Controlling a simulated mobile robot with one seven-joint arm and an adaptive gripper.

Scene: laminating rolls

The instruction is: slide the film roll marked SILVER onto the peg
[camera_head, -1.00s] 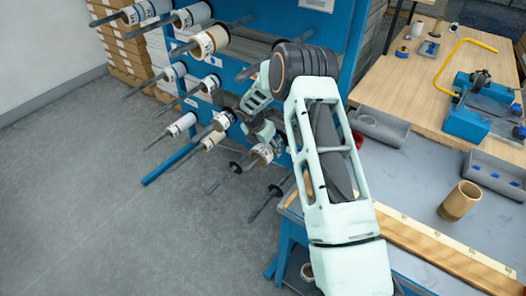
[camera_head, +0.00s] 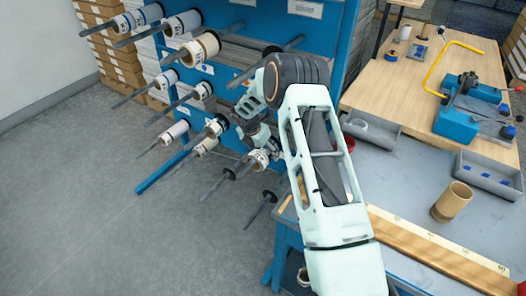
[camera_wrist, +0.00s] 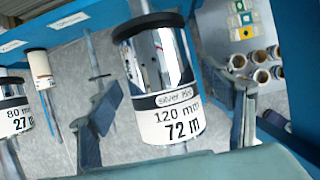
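The silver film roll (camera_wrist: 165,95) is in the middle of the wrist view. Its label reads silver film, 120 mm, 72 m, and it has a black disc at its far end. My gripper (camera_wrist: 163,82) has one finger on each side of the roll. Narrow gaps seem to show between the fingers and the roll, so it looks open around it. In the head view the roll (camera_head: 259,160) sits at my gripper (camera_head: 254,148), partly covered by it. A peg with a black disc (camera_head: 229,173) is just left of it; whether the roll is on that peg is unclear.
A blue rack (camera_head: 330,75) carries several other rolls on protruding rods. Another rod with a black disc (camera_head: 269,196) is close below my gripper. A 27 m roll (camera_wrist: 14,103) is left in the wrist view. A grey worktable (camera_head: 400,185) is right; the floor left is clear.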

